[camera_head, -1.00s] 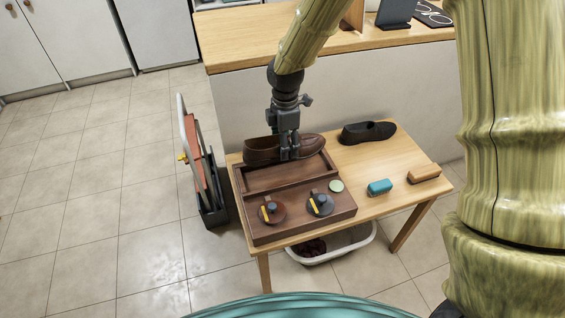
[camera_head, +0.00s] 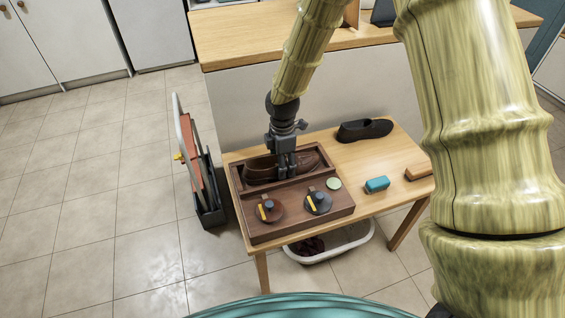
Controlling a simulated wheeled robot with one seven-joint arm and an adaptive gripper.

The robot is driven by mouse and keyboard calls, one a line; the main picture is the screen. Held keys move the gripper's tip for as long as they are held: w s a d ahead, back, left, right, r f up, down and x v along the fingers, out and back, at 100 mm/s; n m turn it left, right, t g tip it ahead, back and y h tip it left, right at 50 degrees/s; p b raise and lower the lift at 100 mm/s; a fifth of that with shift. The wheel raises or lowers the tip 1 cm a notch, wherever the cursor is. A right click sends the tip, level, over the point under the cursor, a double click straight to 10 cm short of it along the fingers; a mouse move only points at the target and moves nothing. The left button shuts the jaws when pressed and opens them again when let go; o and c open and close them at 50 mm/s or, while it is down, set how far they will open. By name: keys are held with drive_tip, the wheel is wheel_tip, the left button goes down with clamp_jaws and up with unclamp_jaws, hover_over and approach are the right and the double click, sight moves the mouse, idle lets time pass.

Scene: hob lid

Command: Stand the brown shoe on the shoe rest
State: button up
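The brown shoe (camera_head: 260,168) sits in the long back compartment of the wooden shoe rest (camera_head: 248,232), its length running left to right. The rest stands on the left part of a small wooden table. My gripper (camera_head: 287,172) points down at the middle of the shoe, and its fingers cover part of it. The fingers are small here, and I cannot tell whether they still pinch the shoe. A black shoe (camera_head: 364,130) stands apart on the table at the back right.
Two round tins with yellow-handled brushes (camera_head: 268,208) (camera_head: 317,202) and a green disc (camera_head: 333,184) sit on the front of the rest. A teal block (camera_head: 377,184) and a tan brush (camera_head: 418,173) lie to the right. A white basin (camera_head: 330,245) is below. A rack (camera_head: 205,190) stands left.

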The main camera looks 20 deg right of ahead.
drive_tip(key=o, duration=1.1)
drive_tip(key=shift+f, duration=0.1)
drive_tip(key=shift+o, duration=0.2)
wheel_tip(320, 180, up, 12)
drive_tip(key=p, duration=0.1)
